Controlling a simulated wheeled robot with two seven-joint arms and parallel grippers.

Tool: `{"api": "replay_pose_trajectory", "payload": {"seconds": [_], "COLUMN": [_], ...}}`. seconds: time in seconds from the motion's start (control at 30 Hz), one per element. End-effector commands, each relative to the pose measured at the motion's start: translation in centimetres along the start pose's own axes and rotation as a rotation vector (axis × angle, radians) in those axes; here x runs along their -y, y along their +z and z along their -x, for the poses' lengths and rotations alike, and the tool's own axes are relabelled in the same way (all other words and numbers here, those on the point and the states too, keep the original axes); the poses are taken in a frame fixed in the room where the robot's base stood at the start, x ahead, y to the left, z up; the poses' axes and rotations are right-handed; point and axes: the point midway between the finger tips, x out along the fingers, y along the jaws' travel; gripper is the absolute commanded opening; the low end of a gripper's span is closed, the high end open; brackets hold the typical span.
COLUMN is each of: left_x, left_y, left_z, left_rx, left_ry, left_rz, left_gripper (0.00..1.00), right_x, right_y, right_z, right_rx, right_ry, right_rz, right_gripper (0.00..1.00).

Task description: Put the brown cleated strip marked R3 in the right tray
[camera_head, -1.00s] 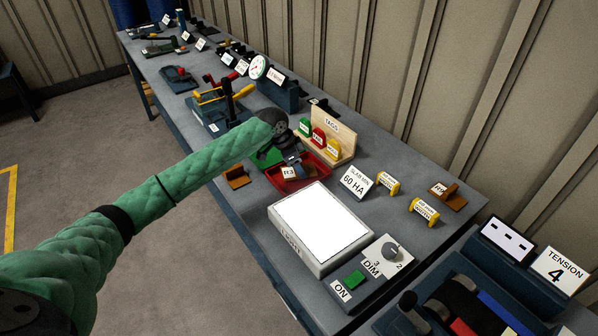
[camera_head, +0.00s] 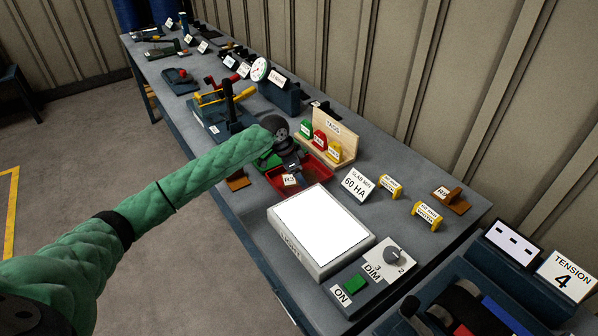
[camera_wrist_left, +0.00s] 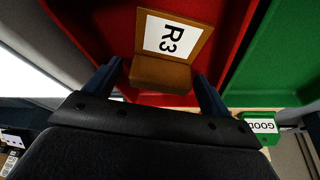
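The brown cleated strip marked R3 (camera_head: 290,181) is inside the red tray (camera_head: 318,185), the right one of two trays. In the left wrist view, the R3 strip (camera_wrist_left: 161,74) shows its white label against the red floor. My left gripper (camera_wrist_left: 158,80) is over the red tray, with one finger on each side of the strip and narrow gaps beside it; it looks open. Whether the strip rests fully on the floor is hard to tell. The green tray (camera_wrist_left: 275,60) adjoins on the left, mostly hidden by my arm in the head view. My right gripper is not in view.
A wooden tag rack (camera_head: 342,135) stands behind the trays. A light box (camera_head: 318,262) is in front. Another brown piece (camera_head: 238,182) lies beside my left forearm. A brown strip marked R2 (camera_head: 452,199) and yellow spools (camera_head: 427,216) stand to the right.

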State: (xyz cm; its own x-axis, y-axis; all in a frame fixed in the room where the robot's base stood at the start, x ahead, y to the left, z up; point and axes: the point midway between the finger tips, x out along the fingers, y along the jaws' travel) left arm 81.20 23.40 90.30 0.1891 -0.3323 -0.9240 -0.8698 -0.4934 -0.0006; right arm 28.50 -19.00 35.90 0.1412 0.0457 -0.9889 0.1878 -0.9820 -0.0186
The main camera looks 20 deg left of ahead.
Motion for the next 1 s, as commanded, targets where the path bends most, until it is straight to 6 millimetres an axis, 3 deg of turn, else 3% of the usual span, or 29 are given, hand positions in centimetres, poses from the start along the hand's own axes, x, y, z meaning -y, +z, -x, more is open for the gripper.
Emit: {"api": "replay_pose_trajectory", "payload": {"seconds": [0.33, 0.8, 1.0], "left_x": [0.1, 0.1, 0.0], "left_y": [0.0, 0.0, -0.1], "left_z": [1.2, 9.6, 11.6], "left_rx": [0.0, -0.001, -0.001], "left_ry": [-0.001, -0.003, -0.001], "left_rz": [0.0, -0.001, -0.001], "left_gripper": [0.83, 0.83, 0.83], "right_x": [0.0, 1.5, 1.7], "right_y": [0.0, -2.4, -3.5], "right_z": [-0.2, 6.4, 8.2], "right_rx": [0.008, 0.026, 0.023], "right_ry": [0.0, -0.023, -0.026], "right_rz": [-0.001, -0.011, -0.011], "right_gripper": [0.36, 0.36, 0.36]}}
